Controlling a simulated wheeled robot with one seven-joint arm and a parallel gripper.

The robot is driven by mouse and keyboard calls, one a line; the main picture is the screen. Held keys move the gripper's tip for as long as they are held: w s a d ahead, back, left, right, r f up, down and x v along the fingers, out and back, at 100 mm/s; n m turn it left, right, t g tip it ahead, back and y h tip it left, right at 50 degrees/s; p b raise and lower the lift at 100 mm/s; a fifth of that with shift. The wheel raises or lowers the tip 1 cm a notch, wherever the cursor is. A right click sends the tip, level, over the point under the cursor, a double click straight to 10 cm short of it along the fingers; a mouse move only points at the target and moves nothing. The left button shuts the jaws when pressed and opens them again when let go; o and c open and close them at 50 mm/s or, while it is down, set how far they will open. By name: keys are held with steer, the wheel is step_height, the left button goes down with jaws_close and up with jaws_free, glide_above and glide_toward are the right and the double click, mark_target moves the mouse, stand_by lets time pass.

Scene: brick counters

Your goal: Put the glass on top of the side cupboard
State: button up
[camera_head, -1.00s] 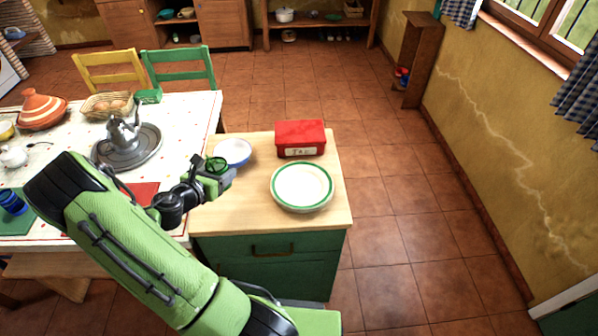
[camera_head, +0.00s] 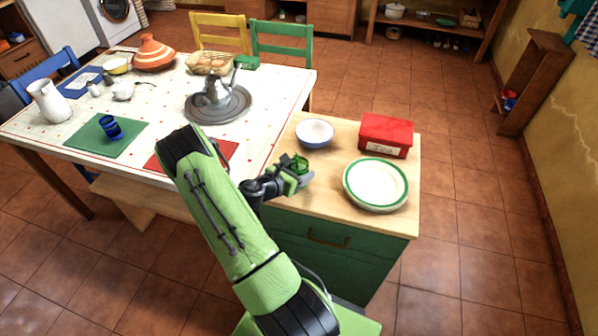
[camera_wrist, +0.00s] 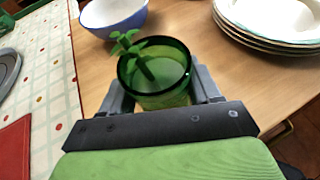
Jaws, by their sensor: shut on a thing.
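A green glass (camera_head: 298,163) with a sprig of green leaves is held in my gripper (camera_head: 296,174). In the wrist view the glass (camera_wrist: 163,97) is upright between the two fingers of my gripper (camera_wrist: 162,90), which are shut on it from both sides. The green side cupboard (camera_head: 330,258) has a light wooden top, and the glass is over the left part of that top. I cannot tell whether the glass touches the wood.
A blue-white bowl (camera_head: 314,133), a red tin (camera_head: 385,136) and a stack of green-rimmed plates (camera_head: 376,184) stand on the cupboard top. The cupboard's front strip is bare.

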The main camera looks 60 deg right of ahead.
steer(key=shift+f, duration=0.2)
steer(key=o, duration=1.2)
steer(key=shift+c, duration=0.2)
